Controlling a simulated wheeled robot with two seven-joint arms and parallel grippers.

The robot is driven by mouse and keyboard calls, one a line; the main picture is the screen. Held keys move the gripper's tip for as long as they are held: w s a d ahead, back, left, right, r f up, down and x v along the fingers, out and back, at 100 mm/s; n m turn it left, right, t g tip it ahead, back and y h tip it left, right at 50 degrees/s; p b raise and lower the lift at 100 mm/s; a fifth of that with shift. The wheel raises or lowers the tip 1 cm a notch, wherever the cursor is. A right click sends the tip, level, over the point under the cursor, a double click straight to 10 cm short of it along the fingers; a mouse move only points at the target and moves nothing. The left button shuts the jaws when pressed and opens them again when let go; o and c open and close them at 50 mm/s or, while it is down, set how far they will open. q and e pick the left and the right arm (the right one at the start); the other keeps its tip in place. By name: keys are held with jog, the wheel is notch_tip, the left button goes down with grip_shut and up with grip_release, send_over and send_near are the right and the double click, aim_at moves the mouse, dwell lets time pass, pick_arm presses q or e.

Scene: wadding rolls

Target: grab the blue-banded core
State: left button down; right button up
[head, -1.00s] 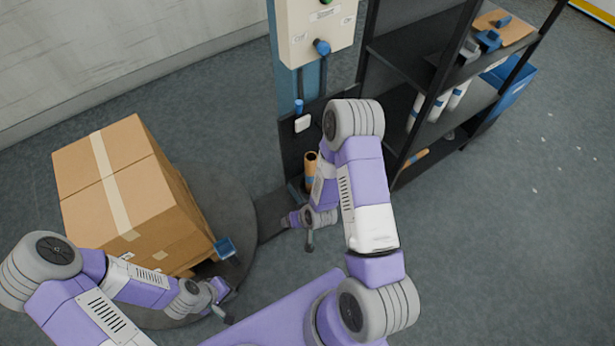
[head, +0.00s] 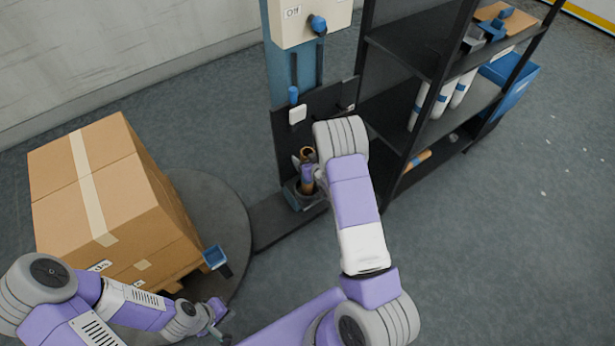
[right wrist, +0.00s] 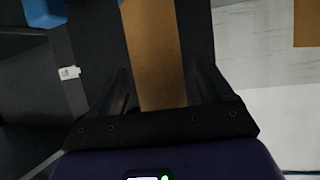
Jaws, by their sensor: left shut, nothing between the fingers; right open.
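An upright brown cardboard core (head: 307,153) stands at the foot of the blue column. A bluish patch shows lower on it, and I cannot tell whether it is a band or part of my gripper. My right gripper (head: 302,174) is at this core. In the right wrist view the open fingers (right wrist: 160,88) stand on either side of brown cardboard (right wrist: 152,45), not closed on it; no band shows there. Another core (head: 418,158) with a blue part lies low on the rack. My left gripper (head: 216,326) is shut and empty, near the turntable.
A large taped carton (head: 110,200) sits on the round turntable (head: 220,210) at left. The black rack (head: 425,60) at right holds white rolls (head: 442,99) and a blue bin (head: 518,82). The column carries a control box (head: 305,18). Floor at the right is clear.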

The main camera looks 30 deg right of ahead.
jog(key=shift+x, duration=0.95)
jog(key=c, duration=1.4)
